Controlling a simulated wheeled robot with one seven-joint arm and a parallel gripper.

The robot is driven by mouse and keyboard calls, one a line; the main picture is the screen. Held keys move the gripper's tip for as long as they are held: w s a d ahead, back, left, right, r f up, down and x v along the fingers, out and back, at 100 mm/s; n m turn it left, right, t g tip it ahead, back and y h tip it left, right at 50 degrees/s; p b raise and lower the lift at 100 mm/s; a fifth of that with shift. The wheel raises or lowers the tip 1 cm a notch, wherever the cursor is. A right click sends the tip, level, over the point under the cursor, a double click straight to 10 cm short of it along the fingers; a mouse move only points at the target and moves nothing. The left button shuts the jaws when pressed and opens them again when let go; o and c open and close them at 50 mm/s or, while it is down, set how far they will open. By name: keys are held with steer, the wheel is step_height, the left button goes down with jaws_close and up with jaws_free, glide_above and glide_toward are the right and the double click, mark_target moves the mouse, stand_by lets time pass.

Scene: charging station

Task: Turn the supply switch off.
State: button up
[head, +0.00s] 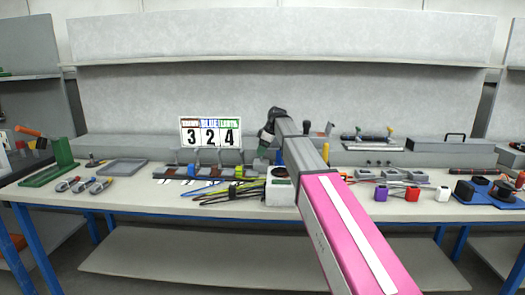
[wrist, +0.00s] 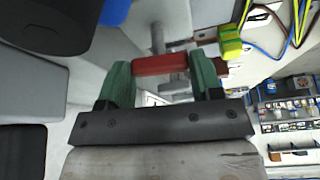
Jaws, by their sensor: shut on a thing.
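My gripper shows in the wrist view (wrist: 160,80) with its two green fingers on either side of a red bar-shaped handle (wrist: 165,64). The fingers are shut on this handle, which looks like the supply switch's lever. A grey post (wrist: 157,38) stands beside the handle, and grey parts show under it. In the head view my gripper (head: 264,137) is above the back middle of the bench, left of my pink arm. The red handle cannot be made out there, and I cannot read the switch's position.
A sign (head: 210,132) with 3, 2, 4 stands behind a strip of levers and clips (head: 200,172). Loose cables (head: 225,190) lie in front. A white box (head: 281,190) with a dark round opening stands beside my arm. A grey tray (head: 122,167) and tools lie left.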

steer(key=shift+n, duration=0.7)
steer(key=shift+n+g, duration=0.3)
steer(key=shift+g, duration=0.1)
steer(key=o, duration=0.9)
steer(key=v, duration=1.1)
steer(key=shift+a, duration=0.1)
